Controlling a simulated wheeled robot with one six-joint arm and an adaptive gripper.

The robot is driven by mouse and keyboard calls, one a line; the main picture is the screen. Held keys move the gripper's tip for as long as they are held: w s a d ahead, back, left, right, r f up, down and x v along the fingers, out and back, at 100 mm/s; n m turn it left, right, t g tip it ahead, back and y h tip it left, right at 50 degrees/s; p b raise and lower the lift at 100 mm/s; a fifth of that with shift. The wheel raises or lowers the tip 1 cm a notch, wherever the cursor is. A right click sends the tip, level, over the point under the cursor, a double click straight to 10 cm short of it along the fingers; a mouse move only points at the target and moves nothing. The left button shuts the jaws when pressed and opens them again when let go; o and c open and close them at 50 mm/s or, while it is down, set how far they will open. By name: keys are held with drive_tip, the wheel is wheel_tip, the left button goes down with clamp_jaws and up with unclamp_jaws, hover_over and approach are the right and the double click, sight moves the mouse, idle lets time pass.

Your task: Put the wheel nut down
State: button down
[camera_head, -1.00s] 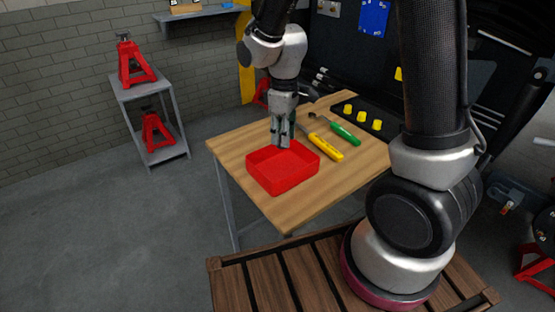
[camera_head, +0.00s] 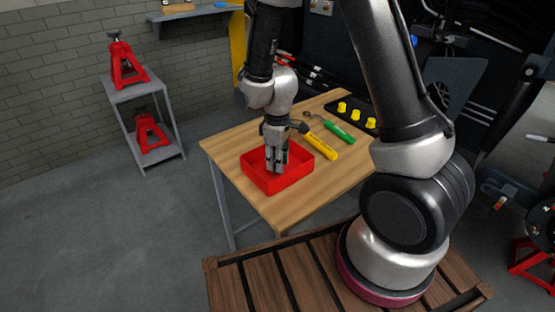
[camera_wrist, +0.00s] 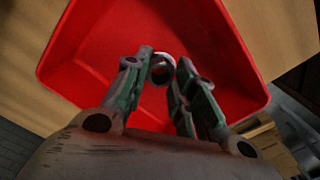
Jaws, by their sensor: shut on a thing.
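The wheel nut (camera_wrist: 162,68) shows in the wrist view as a small silvery ring between my fingertips. My gripper (camera_wrist: 161,76) is shut on it. Below it is the red tray (camera_wrist: 225,50), whose floor and walls surround the nut in the wrist view. In the head view my gripper (camera_head: 276,168) points down with its fingers inside the rim of the red tray (camera_head: 291,183) on the wooden table. The nut is hidden by the fingers there. I cannot tell whether the nut touches the tray floor.
The wooden table (camera_head: 225,145) also holds a yellow-handled tool (camera_head: 322,146), a green-handled tool (camera_head: 338,132) and a black holder with yellow pieces (camera_head: 356,113), all right of the tray. A grey shelf stand with red jack stands (camera_head: 128,63) is at the left.

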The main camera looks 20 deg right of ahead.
drive_tip(key=c, duration=1.2)
unclamp_jaws()
drive_tip(key=shift+o, duration=0.2)
wheel_tip(320, 180, up, 12)
drive_tip(key=s+d+r+m+t, duration=0.1)
drive_tip(key=s+d+r+m, duration=0.25)
drive_tip(key=d+r, duration=0.2)
drive_tip(key=s+d+r+m+t, duration=0.1)
drive_tip(key=s+d+r+m, duration=0.1)
drive_tip(key=s+d+r, duration=0.35)
drive_tip(key=s+d+r+m+t, duration=0.1)
drive_tip(key=s+d+r+m, duration=0.1)
drive_tip(key=s, duration=0.3)
drive_tip(key=s+d+r+m+t, duration=0.1)
drive_tip(key=s+r+m, duration=0.1)
drive_tip(key=s+r, duration=0.2)
drive_tip(key=shift+s+d+r, duration=0.2)
drive_tip(key=shift+s+d, duration=0.2)
drive_tip(key=shift+s, duration=0.05)
drive_tip(key=shift+m, duration=0.25)
